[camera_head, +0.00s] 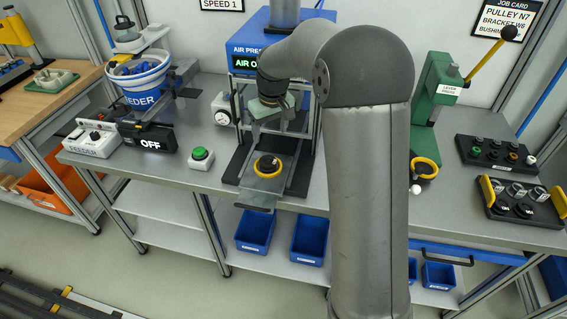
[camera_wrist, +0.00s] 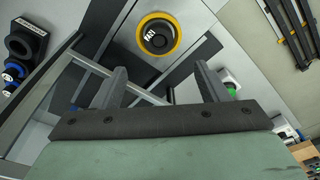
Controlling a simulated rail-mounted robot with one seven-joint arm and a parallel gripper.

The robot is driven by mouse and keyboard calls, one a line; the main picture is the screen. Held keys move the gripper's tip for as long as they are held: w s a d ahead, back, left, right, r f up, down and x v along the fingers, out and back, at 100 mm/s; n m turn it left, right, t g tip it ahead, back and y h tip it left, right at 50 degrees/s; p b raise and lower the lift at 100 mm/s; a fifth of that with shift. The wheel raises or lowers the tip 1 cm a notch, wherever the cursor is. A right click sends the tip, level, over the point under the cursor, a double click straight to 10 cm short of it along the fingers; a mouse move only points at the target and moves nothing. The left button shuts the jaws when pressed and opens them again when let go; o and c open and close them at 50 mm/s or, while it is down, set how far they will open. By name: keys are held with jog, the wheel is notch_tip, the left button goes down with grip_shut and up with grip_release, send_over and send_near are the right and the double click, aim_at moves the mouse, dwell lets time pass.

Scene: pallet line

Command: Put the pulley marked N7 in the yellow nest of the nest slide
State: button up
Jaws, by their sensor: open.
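The pulley marked N7 (camera_wrist: 157,38), black with a white mark that reads as N7 turned around, sits inside the yellow nest (camera_wrist: 179,38). In the head view the pulley (camera_head: 267,164) and the yellow ring of the nest (camera_head: 258,173) show on the grey plate of the nest slide (camera_head: 262,187), in front of the air press. The pulley looks level within the ring. My gripper (camera_wrist: 163,84) is open and empty, with its fingers apart. In the head view it hangs above and behind the nest, clear of the pulley.
The blue air press (camera_head: 243,62) stands behind, its frame posts close around my gripper. A green button (camera_head: 201,154) and the feeder (camera_head: 139,85), showing OFF, are to the left. A green lever press (camera_head: 434,103) and black trays of parts (camera_head: 497,154) stand to the right.

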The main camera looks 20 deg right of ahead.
jog(key=s+m, duration=0.3)
jog(key=s, duration=3.1)
jog(key=shift+a+r+g, duration=0.3)
jog(key=shift+g, duration=0.1)
